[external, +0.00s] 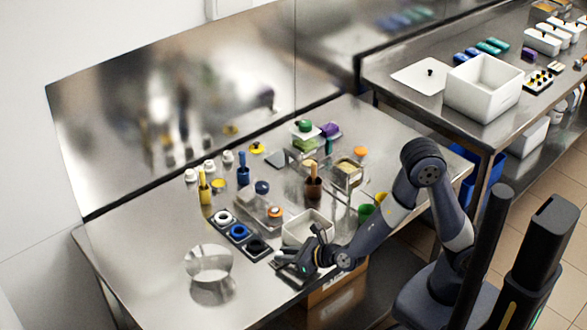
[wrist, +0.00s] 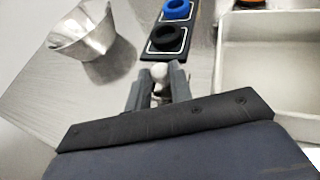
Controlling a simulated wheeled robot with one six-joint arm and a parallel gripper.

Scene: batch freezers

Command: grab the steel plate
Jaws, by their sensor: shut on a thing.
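My gripper (external: 292,263) is low over the front part of the steel table, between a steel bowl and a white bin. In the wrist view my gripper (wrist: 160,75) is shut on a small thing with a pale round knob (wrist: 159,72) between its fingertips. The rest of that thing is hidden by the fingers, so I cannot tell whether it is part of a steel plate. A flat grey plate (external: 276,158) lies farther back on the table, well away from my gripper.
The steel bowl (external: 208,264) stands to the left and also shows in the wrist view (wrist: 84,32). A black tray with rings (external: 238,231) lies just behind my gripper. The white bin (external: 306,228) is close on the right. The table's front left is clear.

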